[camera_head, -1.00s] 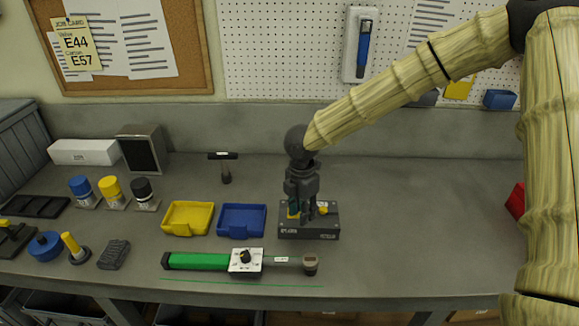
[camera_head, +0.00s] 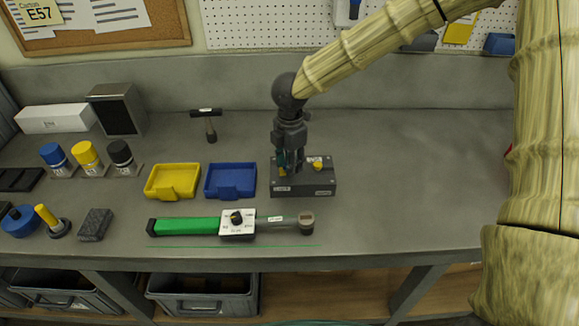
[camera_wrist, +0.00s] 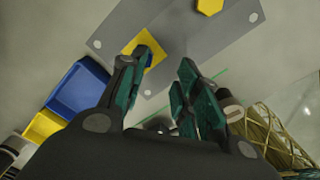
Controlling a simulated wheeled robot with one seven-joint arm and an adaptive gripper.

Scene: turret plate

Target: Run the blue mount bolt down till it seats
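A grey turret plate block (camera_head: 318,190) sits on the bench, with a yellow hex bolt head (camera_head: 317,166) on its top right. In the wrist view the grey plate (camera_wrist: 190,50) shows a yellow square patch (camera_wrist: 153,62) and the yellow hex head (camera_wrist: 209,5). My gripper (camera_head: 287,171) points down over the left part of the block. In the wrist view my gripper (camera_wrist: 165,58) has its teal-padded fingers apart, with no object seen between them. The left finger overlaps the yellow patch. I see no blue bolt; my fingers may hide it.
A yellow bin (camera_head: 172,182) and a blue bin (camera_head: 230,181) stand left of the block. A green-handled torque wrench (camera_head: 185,226) lies in front. A hammer (camera_head: 208,123) stands behind. The bench to the right is clear.

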